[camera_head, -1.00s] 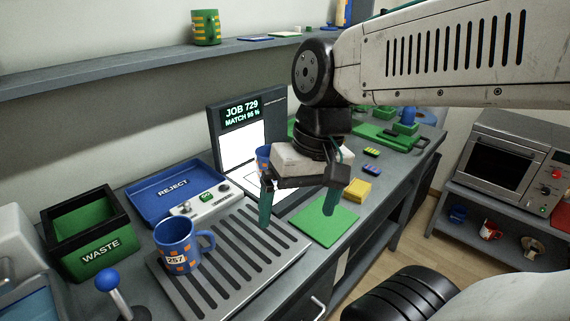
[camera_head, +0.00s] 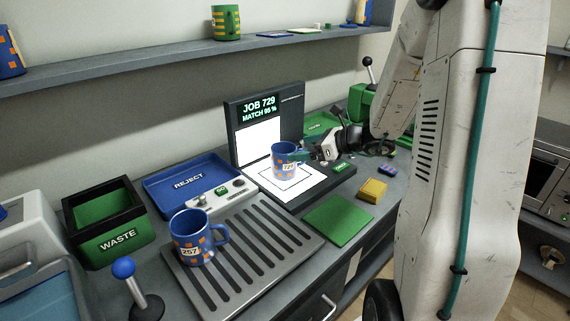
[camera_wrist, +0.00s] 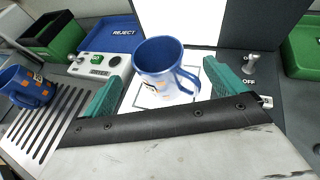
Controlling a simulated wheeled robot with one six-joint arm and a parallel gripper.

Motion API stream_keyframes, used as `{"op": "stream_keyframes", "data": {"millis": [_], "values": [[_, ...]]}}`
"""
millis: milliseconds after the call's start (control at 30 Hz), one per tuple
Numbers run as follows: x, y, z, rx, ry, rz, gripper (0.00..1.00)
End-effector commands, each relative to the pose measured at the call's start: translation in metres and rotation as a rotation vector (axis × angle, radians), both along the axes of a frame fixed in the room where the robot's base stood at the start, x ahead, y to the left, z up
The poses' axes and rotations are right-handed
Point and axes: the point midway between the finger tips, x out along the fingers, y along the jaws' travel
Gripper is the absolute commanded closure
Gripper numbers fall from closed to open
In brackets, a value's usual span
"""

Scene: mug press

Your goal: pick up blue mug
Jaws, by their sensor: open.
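A blue mug with orange squares and a tag reading 729 (camera_head: 284,160) stands upright on the lit white plate (camera_head: 262,181) of the job station. My gripper (camera_head: 302,156) is beside its right side in the head view, partly covering it. In the wrist view the same mug (camera_wrist: 157,60) lies ahead, between my two open teal fingers, its handle toward the right finger. Contact cannot be told. A second blue mug, tagged 257 (camera_head: 191,238), stands upright on the slatted tray (camera_head: 265,262); it also shows at the left of the wrist view (camera_wrist: 25,88).
A blue REJECT tray (camera_head: 165,199) and a green WASTE bin (camera_head: 104,225) stand at left. A green mat (camera_head: 338,219) and yellow block (camera_head: 372,190) lie to the right. A switch (camera_wrist: 250,66) stands near my right finger. The station screen (camera_head: 260,136) rises behind the mug.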

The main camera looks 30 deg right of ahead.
Motion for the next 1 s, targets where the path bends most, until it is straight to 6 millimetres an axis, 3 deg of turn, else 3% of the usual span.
{"op": "stream_keyframes", "data": {"millis": [500,767,900,967,1000], "values": [[0.048,0.036,-0.027,-0.003,-0.001,0.007,0.04],[0.050,0.036,-0.028,-0.004,-0.002,0.005,0.04],[0.050,0.036,-0.028,-0.004,-0.002,0.005,0.43],[0.050,0.036,-0.028,-0.004,-0.002,0.005,0.60],[0.050,0.036,-0.028,-0.004,-0.002,0.005,0.63]]}}
